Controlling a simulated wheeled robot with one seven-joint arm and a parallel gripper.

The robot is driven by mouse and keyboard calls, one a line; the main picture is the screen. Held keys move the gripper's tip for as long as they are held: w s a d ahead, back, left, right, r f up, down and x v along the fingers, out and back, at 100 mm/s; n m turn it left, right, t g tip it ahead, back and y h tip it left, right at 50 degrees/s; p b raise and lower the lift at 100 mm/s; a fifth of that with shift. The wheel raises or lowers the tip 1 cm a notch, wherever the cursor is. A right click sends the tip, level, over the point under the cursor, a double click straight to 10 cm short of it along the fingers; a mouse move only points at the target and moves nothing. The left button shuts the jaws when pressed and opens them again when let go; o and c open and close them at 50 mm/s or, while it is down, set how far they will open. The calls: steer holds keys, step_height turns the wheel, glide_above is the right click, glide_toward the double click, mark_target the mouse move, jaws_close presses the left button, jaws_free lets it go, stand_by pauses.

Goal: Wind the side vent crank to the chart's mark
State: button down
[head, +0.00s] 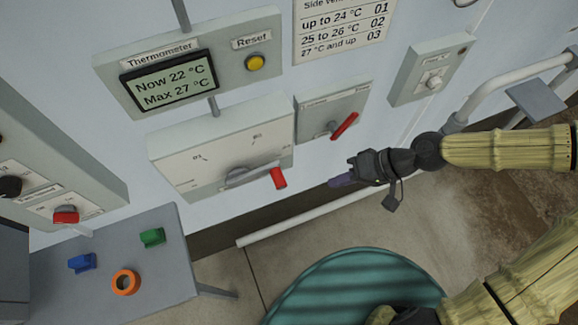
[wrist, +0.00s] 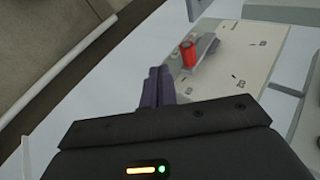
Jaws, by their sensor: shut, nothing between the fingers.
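The crank (head: 240,178) has a grey arm and a red knob (head: 278,178), on a pale panel (head: 180,165) with small printed marks. Its arm points right in the head view, away from the two marks visible on the upper face. The red knob also shows in the wrist view (wrist: 188,53). The chart (head: 345,25) reads up to 24 °C 01, 25 to 26 °C 02, 27 °C and up 03. The thermometer (head: 170,82) reads Now 22 °C, Max 27 °C. My gripper (head: 338,182) is shut and empty, right of the red knob and apart from it.
A yellow reset button (head: 255,63) sits beside the thermometer. A red lever (head: 344,126) is on a grey panel above my gripper. A side table (head: 185,270) holds blue, green and orange pieces. A teal round lid (head: 350,285) stands below. A white pipe (head: 275,235) runs along the wall's foot.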

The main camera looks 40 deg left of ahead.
steer(key=w+d+f+m+t+h, duration=0.1)
steer(key=w+d+m+t+h, duration=0.15)
steer(key=d, duration=0.35)
steer(key=w+d+f+m+t+h, duration=0.1)
steer(key=d+f+h, duration=0.15)
steer(key=d, duration=0.35)
steer(key=w+d+r+m+t+h, duration=0.1)
steer(key=w+d+r+m+t, duration=0.1)
steer(key=d+r, duration=0.4)
steer(key=w+d+r+m+t+h, duration=0.1)
steer(key=w+d+r+m+t, duration=0.1)
steer(key=d+r, duration=0.4)
steer(key=shift+d+r+m, duration=0.3)
steer(key=shift+d+m, duration=0.55)
steer(key=shift+d, duration=0.2)
steer(key=shift+t, duration=0.25)
